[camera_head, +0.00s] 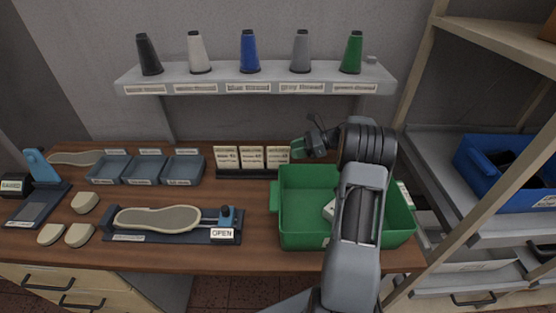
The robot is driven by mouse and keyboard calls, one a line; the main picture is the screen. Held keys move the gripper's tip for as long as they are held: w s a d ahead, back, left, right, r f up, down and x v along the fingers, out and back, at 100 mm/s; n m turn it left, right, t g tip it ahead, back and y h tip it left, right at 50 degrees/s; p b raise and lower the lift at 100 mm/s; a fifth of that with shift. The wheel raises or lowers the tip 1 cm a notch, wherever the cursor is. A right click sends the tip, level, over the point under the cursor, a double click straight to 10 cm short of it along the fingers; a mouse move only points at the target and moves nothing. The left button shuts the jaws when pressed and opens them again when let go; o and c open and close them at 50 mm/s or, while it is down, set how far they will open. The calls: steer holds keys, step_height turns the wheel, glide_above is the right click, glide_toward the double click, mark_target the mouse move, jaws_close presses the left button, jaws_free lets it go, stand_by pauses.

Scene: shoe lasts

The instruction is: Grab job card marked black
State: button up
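Three cream job cards stand in a dark rack (232,175) at the back of the wooden bench: a left card (225,157), a middle card (251,157) and a right card (278,157). Their print is too small to read, so I cannot tell which one is marked black. My gripper (298,148) is just right of the right card, pointing left towards the rack. I cannot tell whether its fingers are open or shut, or whether it touches the card.
A green bin (300,238) with a white item inside stands below my arm. Three grey-blue trays (147,170) sit left of the rack. A sole fixture (158,218) with an OPEN label lies in front. Thread cones line the shelf (200,76) above. A blue bin (515,180) stands right.

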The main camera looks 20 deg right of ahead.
mark_target(282, 153)
steer(key=shift+p+x, duration=0.65)
steer(key=shift+x, duration=2.15)
jaws_close()
